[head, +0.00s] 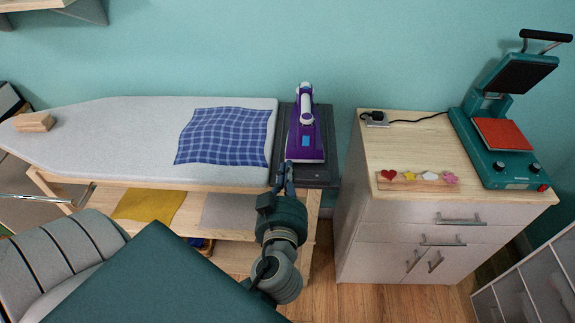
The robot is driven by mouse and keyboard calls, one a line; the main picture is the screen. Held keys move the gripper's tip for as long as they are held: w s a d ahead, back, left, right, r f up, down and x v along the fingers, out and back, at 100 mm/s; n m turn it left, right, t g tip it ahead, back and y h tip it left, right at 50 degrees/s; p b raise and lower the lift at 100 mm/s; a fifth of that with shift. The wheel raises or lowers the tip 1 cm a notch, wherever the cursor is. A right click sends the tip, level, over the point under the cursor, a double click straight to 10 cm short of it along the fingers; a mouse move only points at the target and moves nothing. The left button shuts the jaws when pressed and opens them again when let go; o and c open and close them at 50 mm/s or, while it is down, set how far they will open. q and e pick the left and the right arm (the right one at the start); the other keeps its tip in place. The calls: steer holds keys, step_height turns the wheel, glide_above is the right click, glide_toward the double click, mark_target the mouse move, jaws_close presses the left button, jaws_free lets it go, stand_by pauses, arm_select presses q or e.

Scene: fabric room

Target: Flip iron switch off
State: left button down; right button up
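The purple iron (306,150) with a white handle rests on a dark pad (322,180) at the right end of the ironing board. A small light-blue patch shows on the iron; I cannot tell whether it is the switch or how the switch is set. My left gripper (288,168) is at the near left corner of the iron, its tips close to the iron's near edge. I cannot tell whether they touch it, or whether the fingers are open or shut. My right gripper is out of view.
A blue checked cloth (224,136) and a wooden block (34,122) lie on the ironing board (120,140). To the right, a cabinet (385,215) carries a teal heat press (490,150), a small plugged device (376,119) and a strip of colourful shapes (420,179). A gap separates board and cabinet.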

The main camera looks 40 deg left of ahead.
arm_select(q)
steer(key=w+a+f, duration=0.1)
steer(key=w+a+f+p, duration=0.1)
steer(key=w+f, duration=0.1)
steer(key=shift+w, duration=0.2)
steer(key=shift+f, duration=0.75)
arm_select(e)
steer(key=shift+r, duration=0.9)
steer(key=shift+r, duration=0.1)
